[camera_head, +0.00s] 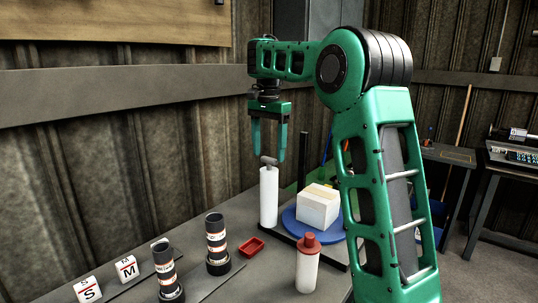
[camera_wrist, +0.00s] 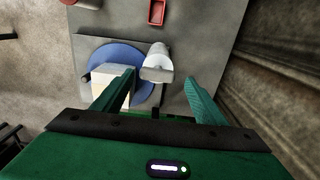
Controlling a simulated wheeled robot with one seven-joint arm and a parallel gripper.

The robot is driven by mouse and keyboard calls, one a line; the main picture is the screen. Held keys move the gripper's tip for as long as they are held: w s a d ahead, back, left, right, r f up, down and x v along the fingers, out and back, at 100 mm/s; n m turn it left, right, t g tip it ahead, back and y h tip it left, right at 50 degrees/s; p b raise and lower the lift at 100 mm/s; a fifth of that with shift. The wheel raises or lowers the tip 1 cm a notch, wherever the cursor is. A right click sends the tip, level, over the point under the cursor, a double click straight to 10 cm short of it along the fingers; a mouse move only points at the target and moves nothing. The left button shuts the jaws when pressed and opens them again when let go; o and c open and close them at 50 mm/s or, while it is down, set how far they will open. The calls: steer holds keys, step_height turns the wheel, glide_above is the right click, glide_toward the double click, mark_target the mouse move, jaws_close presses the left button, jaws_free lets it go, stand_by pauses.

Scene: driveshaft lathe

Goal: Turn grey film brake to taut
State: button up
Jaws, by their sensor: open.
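The grey film brake (camera_head: 269,161) is a small grey knob on top of the upright white film roll (camera_head: 268,197). In the wrist view the grey brake (camera_wrist: 158,74) shows on the end of the white roll (camera_wrist: 158,54), between my fingers and beyond their tips. My gripper (camera_head: 268,155) is green, points down and is open and empty. Its fingertips (camera_wrist: 161,75) are just above the brake, one on each side. I cannot tell from these frames whether the fingertips touch it.
A blue turntable (camera_head: 292,224) bears a white box (camera_head: 318,206) right beside the roll. A red-capped white bottle (camera_head: 308,266), a red tray (camera_head: 251,247), black-and-white cylinders (camera_head: 217,247) and white lettered blocks (camera_head: 126,268) stand on the bench. A ribbed wall (camera_head: 140,160) rises behind.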

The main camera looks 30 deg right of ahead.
steer(key=shift+f, duration=0.65)
